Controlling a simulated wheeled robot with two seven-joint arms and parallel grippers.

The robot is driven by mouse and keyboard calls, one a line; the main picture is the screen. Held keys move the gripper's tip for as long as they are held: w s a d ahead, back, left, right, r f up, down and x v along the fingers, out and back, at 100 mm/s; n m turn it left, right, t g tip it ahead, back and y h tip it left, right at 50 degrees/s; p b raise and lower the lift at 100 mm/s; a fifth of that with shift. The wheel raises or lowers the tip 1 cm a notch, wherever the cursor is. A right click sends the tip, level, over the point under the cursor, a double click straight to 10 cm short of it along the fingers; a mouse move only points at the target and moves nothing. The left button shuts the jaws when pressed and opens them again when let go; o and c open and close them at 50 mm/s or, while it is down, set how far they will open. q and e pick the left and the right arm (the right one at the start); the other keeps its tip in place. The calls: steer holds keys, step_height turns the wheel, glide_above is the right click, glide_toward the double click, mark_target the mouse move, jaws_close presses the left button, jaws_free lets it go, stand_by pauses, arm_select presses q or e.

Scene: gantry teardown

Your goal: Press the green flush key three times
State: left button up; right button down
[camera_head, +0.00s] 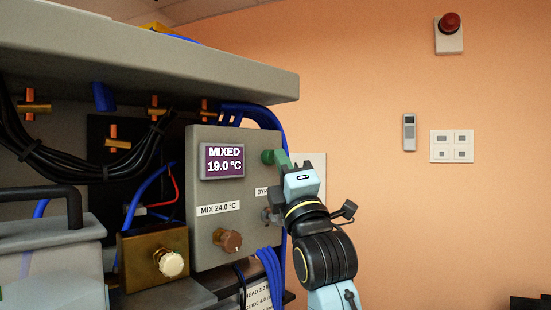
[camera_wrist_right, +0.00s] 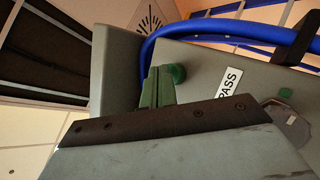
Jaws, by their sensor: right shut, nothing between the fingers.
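The green flush key (camera_head: 268,157) is a round green button on the upper right of the grey control panel (camera_head: 208,235). My right gripper (camera_head: 283,159) is shut and empty, with its green fingertips right at the key. In the right wrist view the key (camera_wrist_right: 178,73) shows just beside the fingertips (camera_wrist_right: 158,87). I cannot tell whether they touch it or how far it is pressed. The panel display (camera_head: 222,160) reads "MIXED 19.0 °C". My left gripper is not in view.
A brown knob (camera_head: 228,240) sits below the "MIX 24.0 °C" label (camera_head: 218,208). A "BYPASS" label, partly hidden, is under the key. Blue hoses (camera_head: 262,115) run over the panel's top edge, below a grey shelf (camera_head: 150,65). The orange wall at right is clear in front.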

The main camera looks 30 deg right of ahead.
stand_by(0.3)
steer(key=shift+s+d, duration=0.25)
steer(key=shift+s, duration=0.65)
steer(key=shift+s+d+p, duration=0.2)
steer(key=shift+s+d, duration=0.1)
steer(key=shift+s, duration=0.65)
steer(key=shift+s+d+p, duration=0.25)
steer(key=shift+s+d, duration=0.05)
steer(key=shift+s, duration=0.65)
steer(key=shift+s+d+p, duration=0.2)
steer(key=shift+s+d, duration=0.1)
steer(key=shift+s, duration=0.65)
